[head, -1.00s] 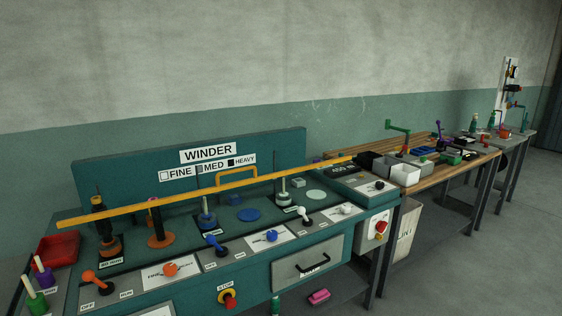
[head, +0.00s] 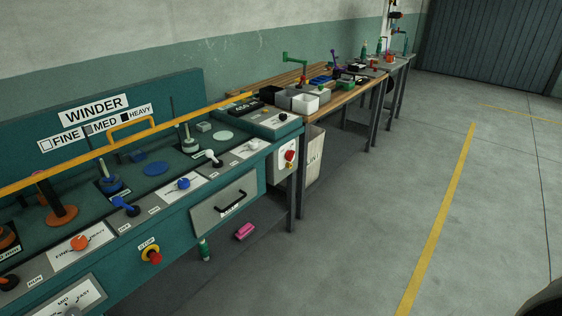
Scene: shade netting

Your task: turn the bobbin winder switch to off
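The teal winder bench (head: 215,205) fills the left of the head view, with a WINDER sign (head: 94,109) on its back panel. Three lever switches show along its front: an orange one (head: 8,281) cut by the left edge, a blue one (head: 124,205) and a white one (head: 212,157). A RUN label (head: 35,279) is beside the orange lever; the orange lever's OFF side is out of frame. The other switch labels are too small to read surely.
A yellow bar (head: 70,165) runs across above the winder deck. A wooden bench (head: 350,99) with bins stands beyond. The floor (head: 380,210) to the right is clear.

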